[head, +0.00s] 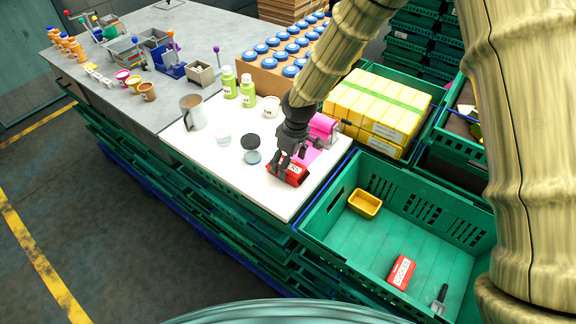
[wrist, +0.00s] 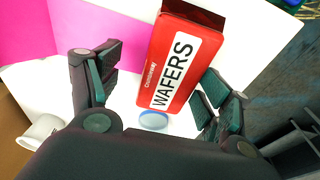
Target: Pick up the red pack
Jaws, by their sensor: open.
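A red pack labelled WAFERS (wrist: 182,62) shows in the wrist view between the fingers of my gripper (wrist: 160,85). The fingers are spread, one on each side of the pack, and I cannot tell whether either touches it. In the head view the same red pack (head: 297,174) lies on the white board (head: 240,187) near its right front edge. My gripper (head: 285,165) is open, pointing down over it and hiding part of it. Another red pack (head: 401,271), with a white label, lies in the green crate (head: 340,228).
A pink device (head: 322,128) stands just behind my gripper. A dark-lidded jar (head: 252,148) is to its left, with a mug (head: 193,111) and green bottles (head: 247,90) farther back. A yellow tray (head: 365,203) sits in the crate. The board's front left is clear.

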